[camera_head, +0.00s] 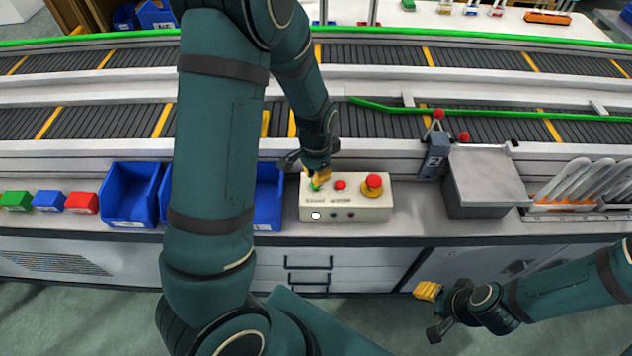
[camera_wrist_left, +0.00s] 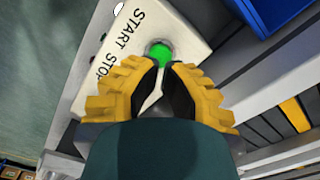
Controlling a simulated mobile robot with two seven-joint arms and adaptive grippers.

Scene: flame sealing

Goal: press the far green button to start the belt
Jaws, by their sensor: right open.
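The green start button (camera_head: 316,187) is on the far left of the light control box (camera_head: 372,206), mostly covered by my left gripper (camera_head: 316,178). In the left wrist view the green button (camera_wrist_left: 159,52) shows just beyond my yellow fingertips (camera_wrist_left: 162,67), beside the word START. The tips are close together, with nothing seen between them; I cannot tell whether they touch the button. My right gripper (camera_head: 432,310) is open and empty, low in front of the bench at right.
The control box also has a red button (camera_head: 339,185) and a red mushroom knob (camera_head: 374,181). Blue bins (camera_head: 131,196) stand to its left, a grey metal box (camera_head: 487,184) to its right. The conveyor belt (camera_head: 380,123) with green rails runs behind.

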